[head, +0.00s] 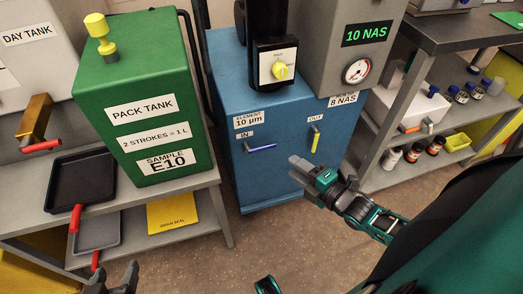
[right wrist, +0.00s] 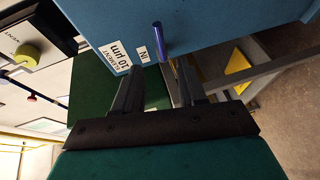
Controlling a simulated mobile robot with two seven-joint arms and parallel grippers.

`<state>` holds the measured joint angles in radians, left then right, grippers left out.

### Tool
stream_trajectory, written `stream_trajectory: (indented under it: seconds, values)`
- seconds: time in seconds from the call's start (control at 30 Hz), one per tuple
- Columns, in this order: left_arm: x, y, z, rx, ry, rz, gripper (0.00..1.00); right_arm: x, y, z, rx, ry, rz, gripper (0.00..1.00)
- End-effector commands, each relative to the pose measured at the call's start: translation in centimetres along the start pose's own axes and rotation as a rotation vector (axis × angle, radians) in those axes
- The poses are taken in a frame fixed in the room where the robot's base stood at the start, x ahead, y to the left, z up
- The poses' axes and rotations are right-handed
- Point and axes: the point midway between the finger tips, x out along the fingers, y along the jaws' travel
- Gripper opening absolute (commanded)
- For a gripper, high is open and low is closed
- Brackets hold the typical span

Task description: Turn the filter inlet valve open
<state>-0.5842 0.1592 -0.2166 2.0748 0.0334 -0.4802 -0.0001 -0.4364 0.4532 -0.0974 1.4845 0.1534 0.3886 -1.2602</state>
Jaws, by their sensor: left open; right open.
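The blue filter unit (head: 283,175) stands on the floor in the middle of the head view. Its inlet valve has a blue lever (head: 261,147) under the IN label, lying roughly level and pointing right. The lever also shows in the right wrist view (right wrist: 160,42), beyond my fingertips. My right gripper (head: 295,164) is open and empty, in front of the unit, below and right of the inlet lever. It appears apart from the lever. My left gripper (head: 117,270) is open and empty at the bottom left, far from the unit.
The yellow OUT lever (head: 316,141) hangs down close to the right of the inlet. The green pack tank (head: 145,75) stands on a bench (head: 190,190) at left. A grey shelf (head: 430,140) with bottles is at right. Floor in front is clear.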

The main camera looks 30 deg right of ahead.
Motion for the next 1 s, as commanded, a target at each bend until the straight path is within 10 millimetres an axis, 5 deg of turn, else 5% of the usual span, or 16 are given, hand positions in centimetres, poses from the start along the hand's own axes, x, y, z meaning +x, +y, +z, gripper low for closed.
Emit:
stream_trajectory:
  seconds: [0.5, 1.0]
  values:
    - [1.6, 0.3, 3.1, -0.018, -0.010, 0.001, 0.61, 9.9, -0.1, 0.0, 0.003, 0.000, 0.001, 0.41]
    - [1.8, 0.1, 3.5, -0.012, -0.012, -0.001, 0.61, 11.5, 0.0, -0.1, 0.004, 0.000, -0.002, 0.41]
